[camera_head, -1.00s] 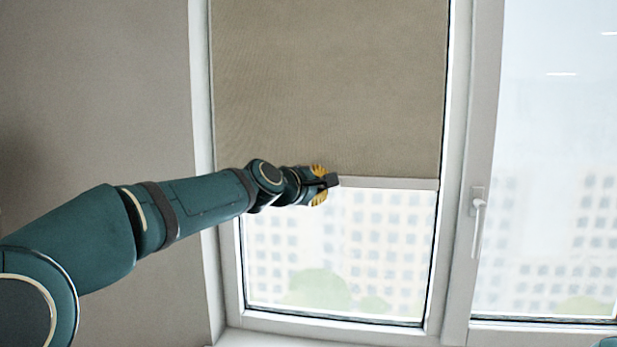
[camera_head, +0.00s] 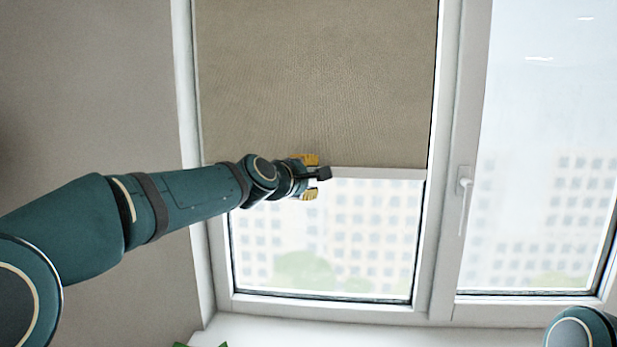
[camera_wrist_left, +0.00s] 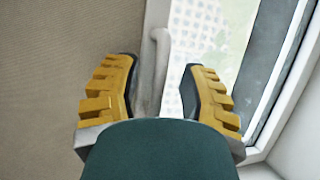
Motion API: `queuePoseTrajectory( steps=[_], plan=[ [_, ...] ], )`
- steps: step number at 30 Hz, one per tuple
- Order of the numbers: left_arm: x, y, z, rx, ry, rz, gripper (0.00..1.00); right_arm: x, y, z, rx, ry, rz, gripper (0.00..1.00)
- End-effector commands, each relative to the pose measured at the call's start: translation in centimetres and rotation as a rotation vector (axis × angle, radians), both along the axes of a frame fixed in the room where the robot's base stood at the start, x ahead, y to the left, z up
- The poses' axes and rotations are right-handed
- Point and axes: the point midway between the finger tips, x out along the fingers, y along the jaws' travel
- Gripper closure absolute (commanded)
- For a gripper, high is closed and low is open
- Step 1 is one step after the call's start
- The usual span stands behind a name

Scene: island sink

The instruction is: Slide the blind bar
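The brown blind (camera_head: 320,85) covers the upper part of the left window pane. Its pale bar (camera_head: 380,173) runs level along the bottom edge. My left gripper (camera_head: 311,177) is at the bar, left of its middle, and hides that part of it. In the left wrist view the left gripper (camera_wrist_left: 161,85) has its yellow fingers apart, with dark inner pads. A pale curved handle (camera_wrist_left: 161,45) on the bar shows between the fingers, with gaps on both sides. The blind (camera_wrist_left: 50,70) lies to the left there. My right gripper is out of view.
The white window frame (camera_head: 440,200) stands around the pane. A window handle (camera_head: 464,190) is to the right of the blind. A white sill (camera_head: 330,332) runs below, with a bit of green plant (camera_head: 200,345) at the bottom edge. Part of my right arm shows at lower right.

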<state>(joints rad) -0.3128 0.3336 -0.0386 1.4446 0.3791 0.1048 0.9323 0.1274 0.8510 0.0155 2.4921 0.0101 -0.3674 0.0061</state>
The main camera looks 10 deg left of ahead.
Motion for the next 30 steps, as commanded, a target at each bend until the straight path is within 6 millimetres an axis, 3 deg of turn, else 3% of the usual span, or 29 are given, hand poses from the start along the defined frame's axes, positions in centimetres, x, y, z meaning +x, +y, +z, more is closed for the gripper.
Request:
queuePoseTrajectory(
  steps=[8,13,30],
  plan=[
    [-0.1,0.0,0.1,0.000,-0.001,0.000,0.59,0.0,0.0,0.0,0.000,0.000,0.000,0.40],
    [-1.1,0.5,0.4,-0.002,-0.001,0.000,0.59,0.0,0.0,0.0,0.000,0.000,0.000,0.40],
    [-9.9,4.1,2.1,0.000,-0.001,-0.001,0.59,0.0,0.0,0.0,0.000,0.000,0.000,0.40]
  ],
)
